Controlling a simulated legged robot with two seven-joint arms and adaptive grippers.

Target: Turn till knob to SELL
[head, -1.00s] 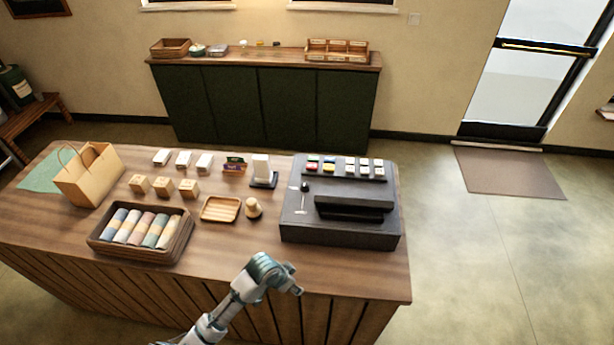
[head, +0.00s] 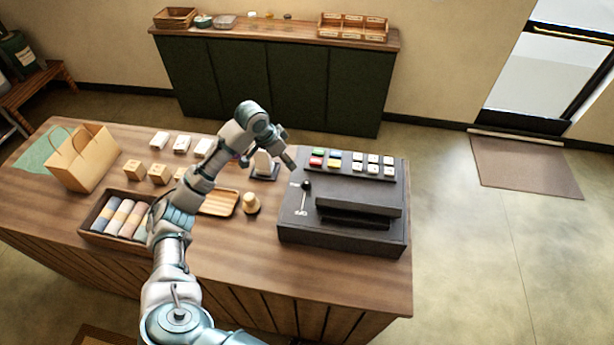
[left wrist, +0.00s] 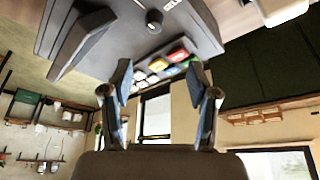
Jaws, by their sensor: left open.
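The dark till (head: 345,228) stands on the right end of the counter. Its knob (head: 306,185) is a small black ball at the upper end of a pale slot on the till's left side; the small lettering beside the slot is too small to read surely. The knob also shows at the top of the left wrist view (left wrist: 154,18). My left gripper (head: 289,158) is above the till's back left corner, a little up and left of the knob and apart from it. Its two fingers (left wrist: 162,88) are spread with nothing between them. My right gripper is out of view.
Coloured and white keys (head: 352,164) line the till's back. A wooden counter (head: 240,250) carries a tan stamp-like piece (head: 251,203), a wooden tray (head: 219,203), a basket of rolled cloths (head: 112,217) and a paper bag (head: 82,160). A white card stand is partly hidden behind my gripper.

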